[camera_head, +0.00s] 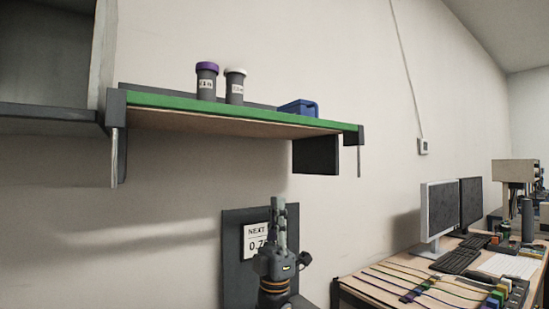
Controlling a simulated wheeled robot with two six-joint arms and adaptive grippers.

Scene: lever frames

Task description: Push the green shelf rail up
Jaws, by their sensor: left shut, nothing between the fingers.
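The green shelf rail (220,108) runs along the front edge of a wall shelf, between two dark end brackets. My left gripper (279,212) points upward below the shelf, right of the middle of the rail. It is shut and empty, and a clear gap separates it from the shelf's underside. It stands in front of a dark wall panel with a white sign (256,240), part of which it hides. My right gripper is not in view.
A purple-capped jar (207,82), a white-capped jar (235,86) and a blue bin (298,107) stand on the shelf. A dark block (316,156) hangs under its right end. A desk with monitors (440,210) and cables is at right.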

